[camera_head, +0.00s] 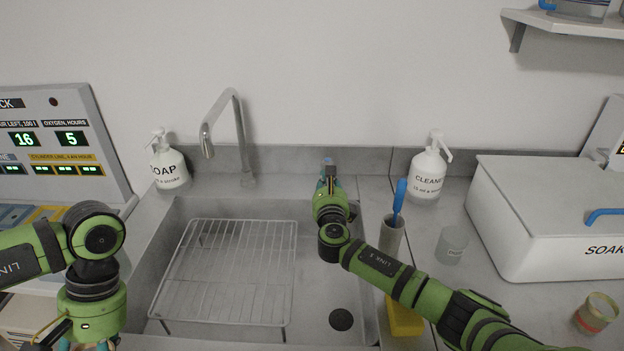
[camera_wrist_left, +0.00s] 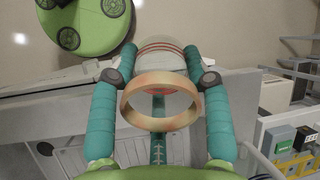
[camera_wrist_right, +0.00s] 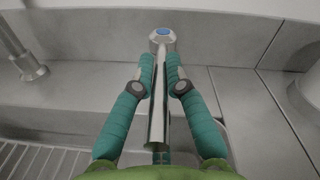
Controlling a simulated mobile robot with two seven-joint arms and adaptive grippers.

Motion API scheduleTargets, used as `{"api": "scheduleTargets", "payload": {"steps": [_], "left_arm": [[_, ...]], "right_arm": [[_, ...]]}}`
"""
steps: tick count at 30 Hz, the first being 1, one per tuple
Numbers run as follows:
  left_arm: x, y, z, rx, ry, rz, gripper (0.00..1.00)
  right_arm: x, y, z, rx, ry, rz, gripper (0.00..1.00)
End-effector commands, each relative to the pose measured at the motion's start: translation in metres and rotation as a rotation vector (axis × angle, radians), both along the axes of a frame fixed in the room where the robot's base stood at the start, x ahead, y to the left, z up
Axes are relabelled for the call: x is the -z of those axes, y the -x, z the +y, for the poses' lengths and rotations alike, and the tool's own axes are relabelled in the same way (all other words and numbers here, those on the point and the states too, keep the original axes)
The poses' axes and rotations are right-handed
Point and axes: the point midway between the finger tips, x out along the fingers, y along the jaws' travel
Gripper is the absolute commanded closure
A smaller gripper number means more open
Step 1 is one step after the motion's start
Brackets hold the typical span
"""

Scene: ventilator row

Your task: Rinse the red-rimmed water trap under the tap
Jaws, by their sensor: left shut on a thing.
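In the left wrist view my left gripper (camera_wrist_left: 160,82) is shut on the red-rimmed water trap (camera_wrist_left: 160,123), a pale cup with an orange-red rim. In the head view only the tops of this gripper's teal fingers show at the bottom left edge; the trap is out of view. The tap (camera_head: 236,125) rises behind the sink, its spout over the back left; I see no water. My right gripper (camera_wrist_right: 160,72) has its fingers on either side of a chrome lever with a blue dot (camera_wrist_right: 162,33) behind the sink; whether they press on it is unclear.
The sink (camera_head: 310,290) holds a wire rack (camera_head: 230,270); its drain is at right. A soap bottle (camera_head: 168,168) stands left of the tap. A cleaner bottle (camera_head: 427,172), a blue-handled brush (camera_head: 399,200), a soak box (camera_head: 540,225) and a red-banded jar (camera_head: 596,313) stand right.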

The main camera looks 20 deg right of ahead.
Motion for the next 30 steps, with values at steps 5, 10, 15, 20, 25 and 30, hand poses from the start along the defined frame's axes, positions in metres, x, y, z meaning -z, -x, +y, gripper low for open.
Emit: {"api": "scheduleTargets", "payload": {"steps": [5, 10, 15, 20, 25, 30], "left_arm": [[-0.004, 0.000, 0.000, 0.000, 0.000, 0.000, 0.85], [-0.011, 0.000, 0.000, 0.000, 0.000, 0.000, 0.85], [-0.010, 0.000, 0.000, 0.000, 0.000, 0.000, 0.85], [-0.010, 0.000, 0.000, 0.000, 0.000, 0.000, 0.85], [-0.010, 0.000, 0.000, 0.000, 0.000, 0.000, 0.85], [-0.010, 0.000, 0.000, 0.000, 0.000, 0.000, 0.85]], "right_arm": [[-0.006, 0.000, -0.003, -0.023, 0.003, -0.008, 1.00], [-0.008, 0.003, -0.012, -0.131, 0.007, -0.010, 1.00], [-0.007, 0.004, -0.015, -0.199, 0.003, -0.013, 1.00], [-0.008, 0.004, -0.015, -0.202, 0.002, -0.015, 1.00], [-0.009, 0.003, -0.015, -0.201, 0.002, -0.017, 0.70], [-0.007, 0.004, -0.015, -0.200, 0.001, -0.012, 0.64]]}}
